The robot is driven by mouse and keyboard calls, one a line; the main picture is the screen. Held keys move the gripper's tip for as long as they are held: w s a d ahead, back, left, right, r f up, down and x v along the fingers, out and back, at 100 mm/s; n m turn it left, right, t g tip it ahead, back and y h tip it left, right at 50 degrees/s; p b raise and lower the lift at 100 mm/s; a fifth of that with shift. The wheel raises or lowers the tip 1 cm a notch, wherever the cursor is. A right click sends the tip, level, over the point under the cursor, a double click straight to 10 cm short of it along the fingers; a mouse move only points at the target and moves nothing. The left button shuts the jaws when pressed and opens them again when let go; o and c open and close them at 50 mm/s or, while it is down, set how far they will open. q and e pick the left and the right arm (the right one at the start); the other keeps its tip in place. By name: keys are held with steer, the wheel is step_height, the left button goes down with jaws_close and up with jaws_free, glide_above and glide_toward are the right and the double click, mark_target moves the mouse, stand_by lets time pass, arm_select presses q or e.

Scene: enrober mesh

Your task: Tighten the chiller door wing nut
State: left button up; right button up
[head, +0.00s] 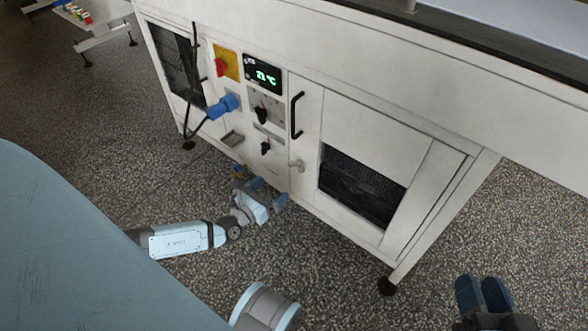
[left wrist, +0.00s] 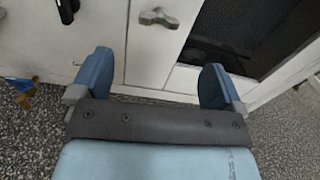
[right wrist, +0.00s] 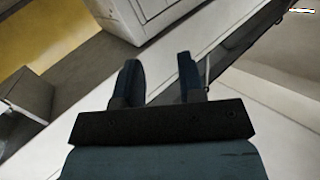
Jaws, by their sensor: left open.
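The grey wing nut (head: 297,164) sits on the white chiller's front, low beside the narrow door edge under the black handle. It also shows in the left wrist view (left wrist: 158,18), upper centre, beyond the fingertips. My left gripper (head: 269,190) is open and empty, below and slightly left of the wing nut, apart from it. Its two blue fingers stand wide apart in the left wrist view (left wrist: 155,75). My right gripper (head: 482,281) is out to the right over the floor, empty, its fingers parted in the right wrist view (right wrist: 158,75).
The chiller door (head: 375,135) has a dark mesh grille. Left of it are a red knob (head: 221,66), a lit display (head: 262,75), a blue plug (head: 223,106) and black switches. A brass fitting with a blue handle (left wrist: 22,90) is left of my left gripper. Speckled floor lies below.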

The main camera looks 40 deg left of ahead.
mark_target(294, 168)
arm_select(q)
steer(key=w, duration=0.3)
steer(key=w+b, duration=0.1)
steer(key=w, duration=0.2)
steer(key=w+b, duration=0.1)
steer(key=w, duration=0.2)
steer(key=shift+w+d+f, duration=0.1)
steer(key=shift+w+d, duration=0.25)
steer(key=shift+w, duration=0.65)
arm_select(e)
steer(key=shift+w+d+n+t, duration=0.35)
steer(key=shift+w+n+t, duration=0.15)
steer(key=shift+w+n, duration=0.25)
steer(key=shift+s, duration=0.1)
arm_select(q)
steer(key=c, duration=0.9)
steer(key=shift+d+m, duration=0.1)
steer(key=shift+m, duration=0.4)
steer(key=shift+c, duration=0.2)
steer(key=o, duration=0.9)
arm_select(e)
steer(key=shift+f, duration=0.1)
